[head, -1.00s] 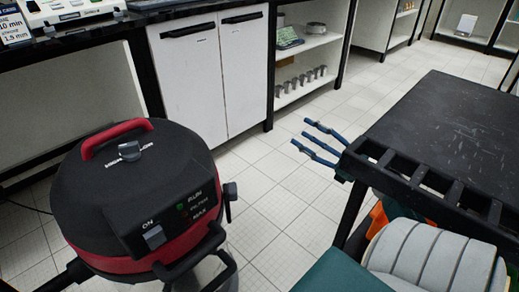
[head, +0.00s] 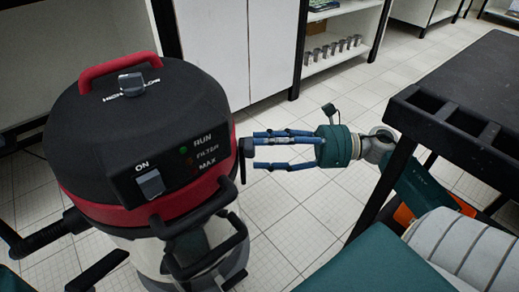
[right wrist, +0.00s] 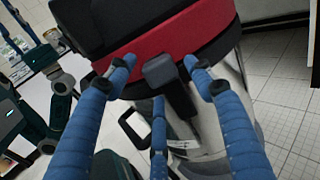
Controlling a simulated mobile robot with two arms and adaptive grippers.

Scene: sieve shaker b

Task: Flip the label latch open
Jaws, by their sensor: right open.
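The vacuum (head: 150,130) is a round black and red unit on a pale tank, at the left of the head view. A black latch (head: 245,152) sticks out from its right side.
A dark cart or table (head: 465,80) stands at the right, close to my right forearm. A white cabinet (head: 215,45) and a shelf with several small metal cups (head: 335,48) stand behind. Tiled floor (head: 285,215) lies free between vacuum and table.

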